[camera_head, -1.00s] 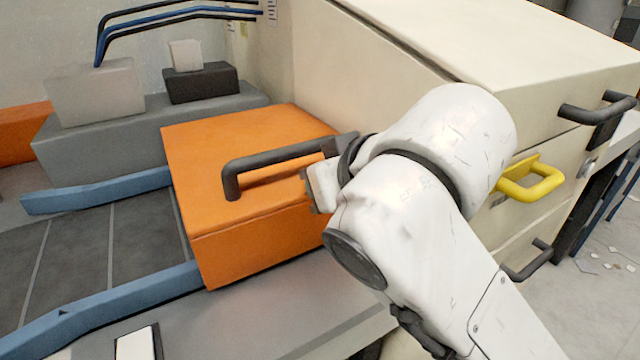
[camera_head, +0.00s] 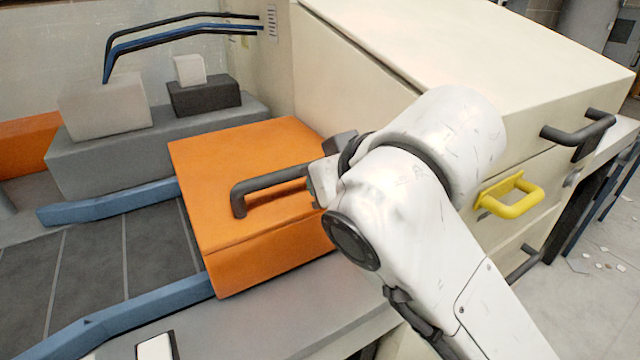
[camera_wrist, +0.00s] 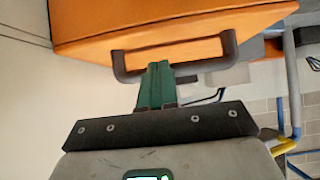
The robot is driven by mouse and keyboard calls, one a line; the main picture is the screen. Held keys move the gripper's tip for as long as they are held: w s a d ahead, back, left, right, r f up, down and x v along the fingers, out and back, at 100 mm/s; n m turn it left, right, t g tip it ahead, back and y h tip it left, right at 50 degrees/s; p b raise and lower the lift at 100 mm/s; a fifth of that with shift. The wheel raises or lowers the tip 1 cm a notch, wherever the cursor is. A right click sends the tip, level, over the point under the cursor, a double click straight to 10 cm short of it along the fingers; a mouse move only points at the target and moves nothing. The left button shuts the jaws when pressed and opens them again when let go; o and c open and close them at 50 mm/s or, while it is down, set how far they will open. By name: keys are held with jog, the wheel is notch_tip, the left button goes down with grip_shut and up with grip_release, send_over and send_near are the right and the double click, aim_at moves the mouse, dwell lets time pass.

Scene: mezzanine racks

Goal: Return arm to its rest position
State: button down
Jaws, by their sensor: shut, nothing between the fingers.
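My white arm crosses the right half of the head view, its wrist beside the right end of the orange box's handle. My gripper (camera_wrist: 155,80) shows in the wrist view as two green fingers pressed together with nothing between them. In that view its tips overlap the dark handle (camera_wrist: 222,53) of the orange box (camera_wrist: 160,20); I cannot tell whether they touch it. In the head view the orange box (camera_head: 250,200) sits at the end of the conveyor, its dark handle (camera_head: 268,182) on top. The fingers are hidden there.
A cream drawer cabinet (camera_head: 350,75) stands behind and right of my arm, with a yellow handle (camera_head: 508,197) and dark handles (camera_head: 580,133). Blue rails (camera_head: 130,312) edge the grey conveyor (camera_head: 90,260) at left. Grey blocks (camera_head: 105,103) stand behind it.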

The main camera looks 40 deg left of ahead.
jog(key=v, duration=0.9)
jog(key=shift+d+r+p, duration=0.25)
jog(key=shift+r+p, duration=0.1)
jog(key=shift+p, duration=0.05)
jog(key=w+d+f+m+t+h+p, duration=0.25)
jog(key=d+f+m+p, duration=0.5)
jog(key=d+f, duration=1.4)
jog(key=s+d+f+m+g+h+p, duration=0.1)
jog(key=s+d+f, duration=0.3)
jog(key=s+d, duration=0.4)
jog(key=s+d+f+m+g+h, duration=0.2)
jog(key=s+d+f+m+h, duration=0.1)
jog(key=s+d, duration=0.4)
jog(key=s+d+f+m+g+h+p, duration=0.1)
jog(key=s+d+f+m+g+h, duration=0.1)
jog(key=s+d+f, duration=0.5)
jog(key=s+d+h, duration=0.1)
jog(key=s, duration=0.1)
jog(key=shift+s+d+f+p, duration=0.15)
jog(key=shift+s+d+p, duration=0.15)
jog(key=shift+g, duration=0.25)
